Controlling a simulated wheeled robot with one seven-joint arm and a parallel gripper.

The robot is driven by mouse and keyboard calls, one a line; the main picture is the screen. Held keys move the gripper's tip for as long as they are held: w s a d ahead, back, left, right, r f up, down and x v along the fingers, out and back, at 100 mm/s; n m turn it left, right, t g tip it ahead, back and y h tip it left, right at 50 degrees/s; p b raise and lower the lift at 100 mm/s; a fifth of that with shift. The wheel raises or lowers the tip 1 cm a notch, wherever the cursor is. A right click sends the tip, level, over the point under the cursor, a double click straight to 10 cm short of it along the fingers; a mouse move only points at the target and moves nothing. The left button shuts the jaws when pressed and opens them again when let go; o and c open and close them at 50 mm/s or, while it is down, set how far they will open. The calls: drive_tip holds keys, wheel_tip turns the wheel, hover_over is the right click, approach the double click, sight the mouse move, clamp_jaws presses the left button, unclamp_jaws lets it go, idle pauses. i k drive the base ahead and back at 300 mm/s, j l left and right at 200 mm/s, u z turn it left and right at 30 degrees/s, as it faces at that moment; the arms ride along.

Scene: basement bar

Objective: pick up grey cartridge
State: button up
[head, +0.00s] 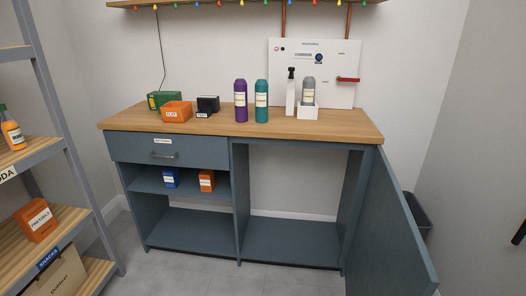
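The grey cartridge (308,84) stands upright with its lower part inside a small white holder (307,113), on the wooden countertop (210,137) at the right. It has a pale label and a rounded grey top. A purple cartridge (240,102) and a teal cartridge (261,102) of similar shape stand side by side to its left. My gripper is not in view.
A white dispenser with a black top (290,93) stands just left of the holder. Behind is a white panel with a red lever (347,80). An orange bin (176,111) and black box (208,104) stand left. The open cabinet door (394,229) juts forward at right.

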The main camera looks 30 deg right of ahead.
sight(309, 82)
drive_tip(key=i+j+u, duration=0.2)
drive_tip(key=i, duration=1.05)
